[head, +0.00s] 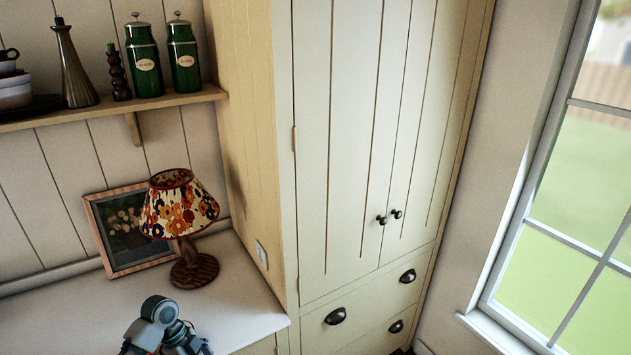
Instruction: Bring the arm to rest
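A grey, rounded jointed part (160,325), which looks like a piece of one of my arms, shows at the bottom edge in front of the white counter. The picture edge cuts it off, and I cannot tell which arm it belongs to. I make out no gripper fingers on it. Neither gripper can be seen in the head view, and nothing held is visible.
A lamp with a floral shade (179,206) and a framed picture (130,228) stand on the white counter (235,300). A shelf (165,102) above bears green canisters and a bottle. A tall cream cupboard (340,150) and a window (570,220) are to the right.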

